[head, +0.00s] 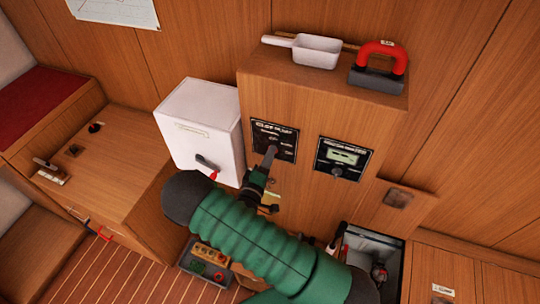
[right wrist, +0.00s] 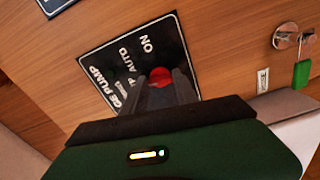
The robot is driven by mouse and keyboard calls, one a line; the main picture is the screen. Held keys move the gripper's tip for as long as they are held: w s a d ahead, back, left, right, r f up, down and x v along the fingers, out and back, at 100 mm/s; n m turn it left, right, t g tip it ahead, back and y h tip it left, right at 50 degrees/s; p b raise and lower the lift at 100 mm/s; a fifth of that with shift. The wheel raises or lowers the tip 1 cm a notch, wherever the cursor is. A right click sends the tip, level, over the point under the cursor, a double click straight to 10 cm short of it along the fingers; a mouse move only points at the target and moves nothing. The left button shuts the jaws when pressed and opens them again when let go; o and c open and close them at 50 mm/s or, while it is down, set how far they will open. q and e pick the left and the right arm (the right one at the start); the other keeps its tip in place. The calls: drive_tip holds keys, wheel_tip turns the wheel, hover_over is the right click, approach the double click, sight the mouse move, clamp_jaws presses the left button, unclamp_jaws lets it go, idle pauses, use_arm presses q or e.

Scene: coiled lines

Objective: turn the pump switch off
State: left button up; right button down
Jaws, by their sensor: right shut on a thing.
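The pump switch panel (head: 287,143) is a small black plate with white lettering on the wooden cabinet front. In the right wrist view the panel (right wrist: 122,62) shows "PUMP", "AUTO" and "ON". The red knob of the switch (right wrist: 160,73) sits between the fingertips of my right gripper (right wrist: 163,82). That gripper (head: 268,157) is shut on the switch, and in the head view its fingers cover it. The switch's exact position is hard to tell. My left gripper is not in view.
A second black panel with a display (head: 343,158) is right of the pump panel. A white box (head: 200,118) with a dark handle stands out at left. A white scoop (head: 316,51) and a red-handled tool (head: 380,66) lie on top. An open compartment (head: 372,243) is below right.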

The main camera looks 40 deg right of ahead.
drive_tip(key=shift+w+a+f+n, duration=0.1)
drive_tip(key=shift+a+f+n, duration=0.1)
drive_tip(key=shift+n, duration=0.7)
drive_tip(key=c, duration=1.1)
unclamp_jaws()
drive_tip(key=shift+f, duration=0.1)
drive_tip(key=shift+o, duration=0.7)
drive_tip(key=shift+w, duration=0.1)
